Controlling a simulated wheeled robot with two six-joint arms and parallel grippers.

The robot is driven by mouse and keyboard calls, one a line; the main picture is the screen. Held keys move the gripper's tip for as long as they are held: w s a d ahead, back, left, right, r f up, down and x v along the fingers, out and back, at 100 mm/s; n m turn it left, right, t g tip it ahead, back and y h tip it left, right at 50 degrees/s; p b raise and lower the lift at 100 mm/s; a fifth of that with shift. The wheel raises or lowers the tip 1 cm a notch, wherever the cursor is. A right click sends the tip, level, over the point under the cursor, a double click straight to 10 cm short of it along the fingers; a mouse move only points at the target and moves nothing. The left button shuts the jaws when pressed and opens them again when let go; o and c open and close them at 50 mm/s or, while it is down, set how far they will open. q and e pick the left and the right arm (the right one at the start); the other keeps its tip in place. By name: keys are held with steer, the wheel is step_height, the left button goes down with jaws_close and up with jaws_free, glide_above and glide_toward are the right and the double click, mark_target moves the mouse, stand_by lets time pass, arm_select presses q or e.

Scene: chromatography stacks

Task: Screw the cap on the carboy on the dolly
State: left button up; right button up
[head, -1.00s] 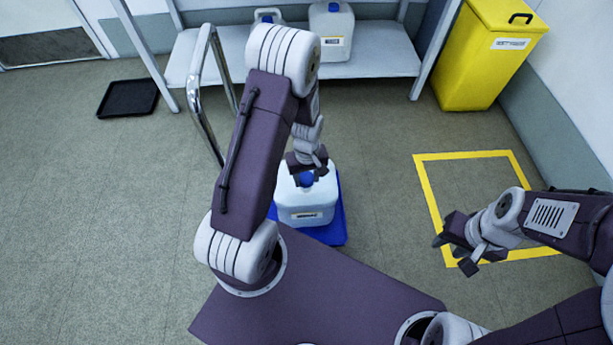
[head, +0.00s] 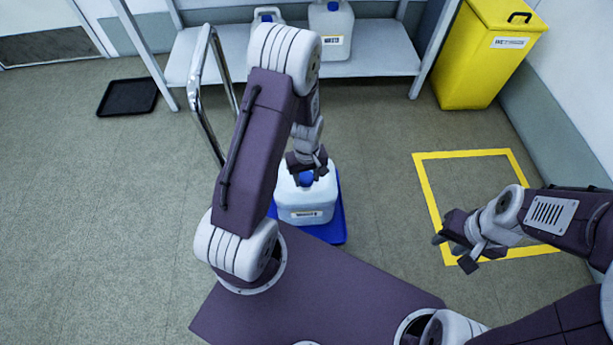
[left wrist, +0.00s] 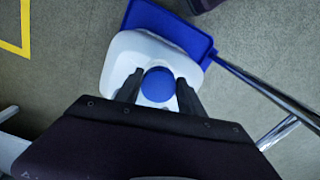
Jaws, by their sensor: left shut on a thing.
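The carboy (head: 307,203) is a white, label-bearing container standing on the blue dolly (head: 334,229) in the middle of the head view. The blue cap (head: 306,180) is at the top of the carboy, at its neck. My left gripper (head: 306,174) is above the carboy and shut on the cap. In the left wrist view the round blue cap (left wrist: 158,84) sits between the two dark fingers, over the white carboy (left wrist: 122,66). Whether the cap is threaded on is hidden. My right gripper (head: 455,248) is empty at the right, fingers apart.
The dolly's metal handle (head: 198,95) rises left of my left arm. A shelf (head: 385,55) at the back bears other carboys (head: 331,30). A yellow bin (head: 487,55) stands back right, near a yellow floor square (head: 428,190). A black tray (head: 128,97) lies on the floor at left.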

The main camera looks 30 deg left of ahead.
arm_select(q)
steer(key=shift+f, duration=0.15)
steer(key=shift+f+b, duration=0.65)
steer(key=shift+f, duration=0.25)
steer(key=shift+f, duration=0.15)
steer(key=shift+f, duration=0.4)
steer(key=o, duration=1.4)
steer(key=shift+c, duration=0.4)
